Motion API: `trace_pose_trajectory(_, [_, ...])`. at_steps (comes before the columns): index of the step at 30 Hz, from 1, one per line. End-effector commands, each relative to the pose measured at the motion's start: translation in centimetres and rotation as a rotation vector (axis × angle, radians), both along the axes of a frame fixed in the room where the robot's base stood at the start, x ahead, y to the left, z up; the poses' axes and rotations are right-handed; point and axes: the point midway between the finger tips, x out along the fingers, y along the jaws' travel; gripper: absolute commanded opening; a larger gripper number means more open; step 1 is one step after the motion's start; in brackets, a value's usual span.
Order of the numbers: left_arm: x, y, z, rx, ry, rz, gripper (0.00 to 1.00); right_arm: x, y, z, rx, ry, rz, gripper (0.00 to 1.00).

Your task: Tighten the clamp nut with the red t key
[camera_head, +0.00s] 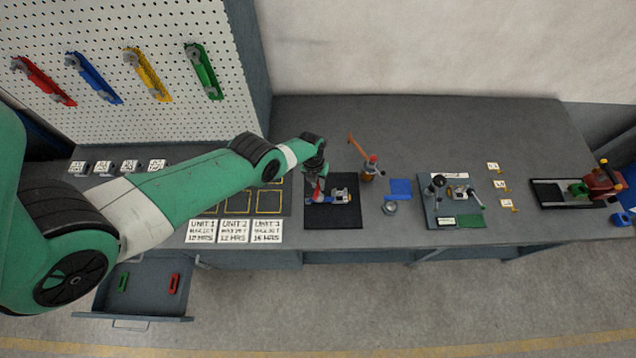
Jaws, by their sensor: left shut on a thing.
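My left gripper (316,172) points down over the black mat (347,219) in the middle of the bench. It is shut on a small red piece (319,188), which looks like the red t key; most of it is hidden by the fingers. Its lower end is at the left side of a small clamp fixture (342,195) with blue and grey parts on the mat. The clamp nut is too small and too covered to make out, and I cannot tell whether the key touches it. My right gripper is not in view.
A pegboard (120,120) holds red, blue, yellow and green tools. An open drawer (140,300) holds a green and a red item.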

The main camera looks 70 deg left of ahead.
Motion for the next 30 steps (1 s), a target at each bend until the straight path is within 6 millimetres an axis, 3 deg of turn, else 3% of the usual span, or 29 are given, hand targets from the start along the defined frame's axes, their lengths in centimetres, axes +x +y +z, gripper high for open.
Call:
trace_pose_trajectory(8, [0.1, 0.0, 0.3, 0.001, -0.001, 0.005, 0.00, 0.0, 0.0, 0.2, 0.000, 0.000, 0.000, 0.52])
trace_pose_trajectory(30, [0.1, 0.0, 4.6, 0.001, -0.001, 0.005, 0.00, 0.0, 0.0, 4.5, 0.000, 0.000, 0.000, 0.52])
